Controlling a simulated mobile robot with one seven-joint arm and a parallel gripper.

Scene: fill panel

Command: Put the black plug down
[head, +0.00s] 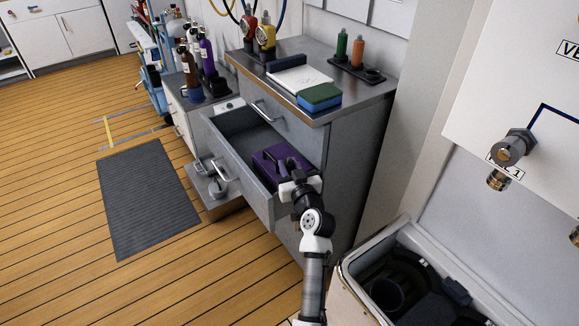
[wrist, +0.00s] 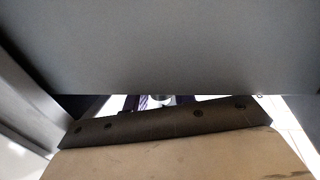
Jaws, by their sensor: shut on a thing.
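My gripper (head: 291,187) is low over the right end of the open drawer (head: 238,178), beside the purple case (head: 276,160) lying in it. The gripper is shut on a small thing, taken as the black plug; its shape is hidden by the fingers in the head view. In the wrist view a grey panel fills the upper part, and a tan surface with a dark riveted strip (wrist: 165,123) fills the lower part. A little purple shows between them. The plug cannot be made out there, and I cannot tell whether it touches anything.
The cabinet top (head: 340,102) holds a green-and-blue sponge (head: 319,97), white paper (head: 300,79) and a black tray with green and orange bottles (head: 357,54). An open bin (head: 352,270) with dark things stands at lower right. A grey mat (head: 145,200) lies on clear floor at left.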

